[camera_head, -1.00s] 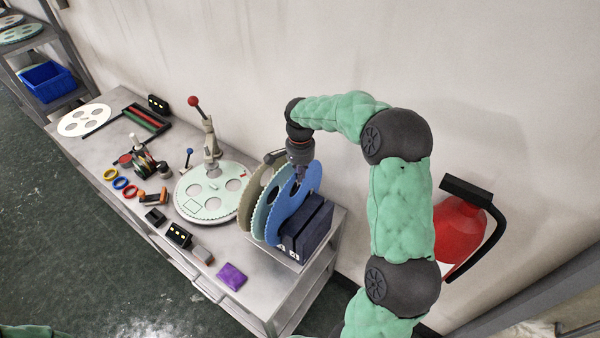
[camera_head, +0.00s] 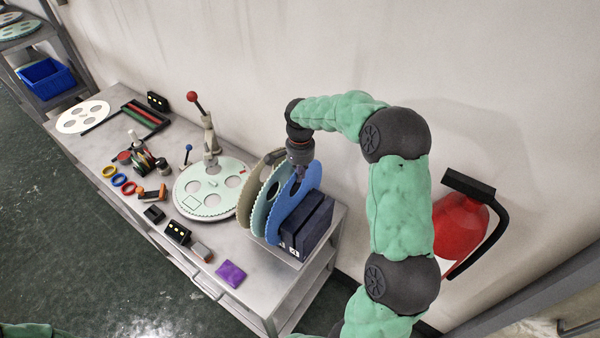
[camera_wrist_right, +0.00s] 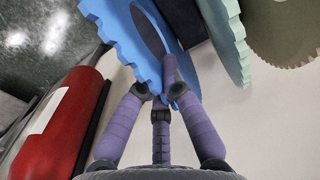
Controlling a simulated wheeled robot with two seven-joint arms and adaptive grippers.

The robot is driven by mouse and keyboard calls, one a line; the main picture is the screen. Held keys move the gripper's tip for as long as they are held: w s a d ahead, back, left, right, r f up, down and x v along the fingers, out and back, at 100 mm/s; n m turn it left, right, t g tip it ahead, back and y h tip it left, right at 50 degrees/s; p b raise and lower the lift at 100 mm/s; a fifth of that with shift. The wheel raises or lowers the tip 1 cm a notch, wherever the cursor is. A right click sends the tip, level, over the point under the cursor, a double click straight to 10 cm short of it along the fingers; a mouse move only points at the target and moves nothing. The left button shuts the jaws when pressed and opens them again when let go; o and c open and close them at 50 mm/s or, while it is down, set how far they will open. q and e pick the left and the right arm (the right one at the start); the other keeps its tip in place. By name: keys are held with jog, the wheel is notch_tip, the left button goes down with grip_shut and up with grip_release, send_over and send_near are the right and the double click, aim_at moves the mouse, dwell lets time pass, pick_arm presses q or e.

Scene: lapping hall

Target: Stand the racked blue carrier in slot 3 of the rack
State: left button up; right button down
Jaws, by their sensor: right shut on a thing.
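The blue carrier (camera_head: 291,211), a toothed disc, stands on edge at the right end of the bench. My right gripper (camera_head: 299,180) is shut on its upper rim from above. In the right wrist view the lavender fingers (camera_wrist_right: 163,95) close on the edge of the blue carrier (camera_wrist_right: 115,25). A teal-blue carrier (camera_head: 261,217) and a tan carrier (camera_head: 246,197) stand on edge to its left. Dark navy blocks (camera_head: 314,222) with white labels stand just right of the blue carrier. The rack's slots are hidden, so I cannot tell which slot it is over or in.
A lapping machine with a pale round plate (camera_head: 207,205) stands left of the carriers. A purple pouch (camera_head: 231,273), coloured rings (camera_head: 120,181) and small blocks lie along the bench front. A red extinguisher (camera_head: 458,235) hangs on the wall, right of my arm.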

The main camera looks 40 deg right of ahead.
jog(key=shift+f, duration=0.3)
jog(key=c, duration=1.3)
grip_release()
jog(key=shift+f, duration=0.1)
notch_tip(320, 180, up, 12)
jog(key=shift+r, duration=0.1)
